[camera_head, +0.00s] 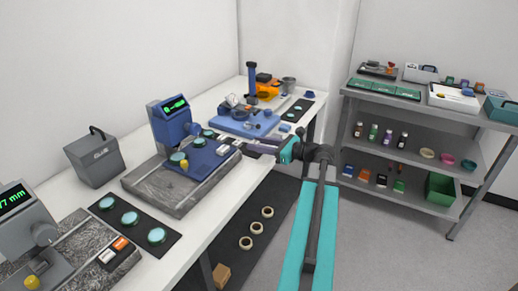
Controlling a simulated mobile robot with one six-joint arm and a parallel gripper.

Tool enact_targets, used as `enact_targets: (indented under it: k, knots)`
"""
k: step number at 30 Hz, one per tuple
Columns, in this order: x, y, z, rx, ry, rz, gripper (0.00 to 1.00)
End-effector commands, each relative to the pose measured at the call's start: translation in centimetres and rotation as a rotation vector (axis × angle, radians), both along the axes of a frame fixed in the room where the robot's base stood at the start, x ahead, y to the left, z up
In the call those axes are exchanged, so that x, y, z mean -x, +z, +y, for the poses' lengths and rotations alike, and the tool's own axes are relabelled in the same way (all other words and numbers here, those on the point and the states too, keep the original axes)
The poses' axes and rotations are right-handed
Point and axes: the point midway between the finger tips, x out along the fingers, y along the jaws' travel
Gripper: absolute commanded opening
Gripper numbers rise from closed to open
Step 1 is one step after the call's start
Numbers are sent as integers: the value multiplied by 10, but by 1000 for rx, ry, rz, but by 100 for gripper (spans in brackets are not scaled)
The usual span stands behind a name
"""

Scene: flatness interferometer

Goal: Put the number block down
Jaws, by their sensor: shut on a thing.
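My gripper (243,147) reaches in from the right on my teal and dark arm. Its tip is at the right edge of the blue instrument's plate (203,163), above the front edge of the white bench. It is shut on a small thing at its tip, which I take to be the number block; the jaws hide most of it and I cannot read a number. A small whitish block (223,150) shows just left of the tip, on or over the plate; I cannot tell whether it touches the jaws.
The blue instrument (172,122) stands on a grey stone slab (150,186). A black mat (105,212) with teal discs lies left of it. A blue tray (243,122) lies beyond. A loaded grey shelf (425,115) stands right.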

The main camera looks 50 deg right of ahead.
Motion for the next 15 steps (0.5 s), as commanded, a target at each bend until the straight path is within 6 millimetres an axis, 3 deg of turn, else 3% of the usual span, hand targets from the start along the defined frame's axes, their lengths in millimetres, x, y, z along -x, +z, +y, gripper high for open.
enact_targets:
  k: [6, 15]
  knots:
    - [0, -16, 0, 0, 0, 0, 12]
    - [0, -18, 0, 1, -1, 0, 12]
